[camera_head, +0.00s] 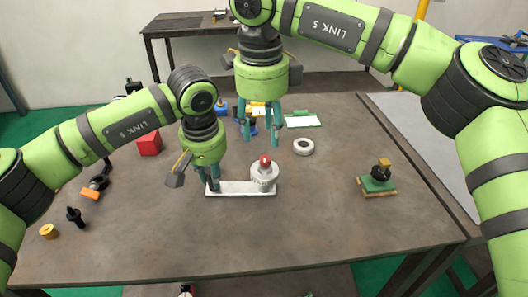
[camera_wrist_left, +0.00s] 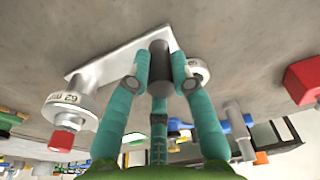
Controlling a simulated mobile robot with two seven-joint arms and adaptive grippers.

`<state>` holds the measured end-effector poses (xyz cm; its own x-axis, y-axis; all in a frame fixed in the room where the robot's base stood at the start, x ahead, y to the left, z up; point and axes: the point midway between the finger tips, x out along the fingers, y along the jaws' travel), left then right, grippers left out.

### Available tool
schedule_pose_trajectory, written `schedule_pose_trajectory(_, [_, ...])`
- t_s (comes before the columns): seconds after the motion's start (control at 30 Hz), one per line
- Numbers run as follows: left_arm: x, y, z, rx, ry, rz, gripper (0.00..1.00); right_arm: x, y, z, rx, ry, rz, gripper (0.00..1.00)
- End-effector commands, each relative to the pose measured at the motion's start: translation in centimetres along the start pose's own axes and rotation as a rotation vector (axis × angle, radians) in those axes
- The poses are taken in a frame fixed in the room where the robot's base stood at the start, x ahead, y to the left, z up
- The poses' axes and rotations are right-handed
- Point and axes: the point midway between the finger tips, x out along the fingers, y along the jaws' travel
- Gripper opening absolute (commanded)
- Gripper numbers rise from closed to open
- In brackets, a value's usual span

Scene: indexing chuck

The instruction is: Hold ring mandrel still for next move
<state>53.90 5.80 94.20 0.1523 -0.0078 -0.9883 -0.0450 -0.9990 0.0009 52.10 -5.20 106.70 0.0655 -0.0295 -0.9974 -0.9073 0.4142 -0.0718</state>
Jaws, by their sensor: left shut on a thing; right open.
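The ring mandrel is a pale flat plate (camera_head: 238,189) lying on the table. A round white hub (camera_head: 264,177) with a red knob on top stands at its right end. In the left wrist view the hub (camera_wrist_left: 72,104) carries a printed "62 mm" type marking. My left gripper (camera_head: 213,187) is at the plate's left end; its fingers (camera_wrist_left: 160,82) are closed around a dark grey upright cylinder (camera_wrist_left: 160,60) there. The cylinder's foot is partly hidden by the fingers. My right gripper (camera_head: 262,132) is open and empty, above the table behind the plate.
A loose white ring (camera_head: 303,146) lies right of my right gripper. A green-based fixture (camera_head: 378,180) stands at the right and a red block (camera_head: 150,142) at the left. Small parts lie at the left edge and back. The front of the table (camera_head: 240,240) is clear.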

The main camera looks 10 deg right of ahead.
Motion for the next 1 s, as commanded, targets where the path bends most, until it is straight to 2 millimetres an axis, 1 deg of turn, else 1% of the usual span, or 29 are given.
schedule_pose_trajectory(0.03, [0.5,0.2,0.3,0.003,-0.008,0.003,0.00,1.3,0.0,-0.1,-0.001,0.002,0.003,0.46])
schedule_pose_trajectory(0.1, [0.5,0.2,0.3,0.003,-0.008,0.003,0.00,2.6,0.0,-0.1,0.000,0.002,0.002,0.46])
schedule_pose_trajectory(0.2, [0.4,0.2,0.3,0.003,-0.008,0.003,0.00,4.3,0.1,-0.1,0.001,0.002,0.002,0.46])
schedule_pose_trajectory(0.33, [0.4,0.2,0.3,0.003,-0.008,0.003,0.00,5.9,0.0,0.0,0.001,0.000,0.001,0.46])
schedule_pose_trajectory(0.5, [0.5,0.2,0.2,0.003,-0.008,0.002,0.00,6.8,0.0,-0.1,0.002,0.000,0.000,0.46])
schedule_pose_trajectory(0.77, [0.5,0.2,0.2,0.003,-0.008,0.002,0.00,6.8,0.0,0.0,0.002,0.000,-0.001,0.46])
schedule_pose_trajectory(0.8, [0.5,0.2,0.2,0.003,-0.008,0.002,0.00,6.8,0.0,0.0,0.002,0.000,-0.001,0.30])
schedule_pose_trajectory(0.87, [0.5,0.2,0.2,0.003,-0.008,0.002,0.00,6.8,0.0,0.0,0.002,0.000,-0.001,0.06])
schedule_pose_trajectory(0.9, [0.5,0.2,0.2,0.003,-0.008,0.002,0.00,6.8,0.0,0.0,0.002,0.000,0.000,0.00])
schedule_pose_trajectory(1.0, [0.4,0.2,0.2,0.003,-0.008,0.002,0.00,6.8,0.0,0.0,0.002,0.000,0.000,0.00])
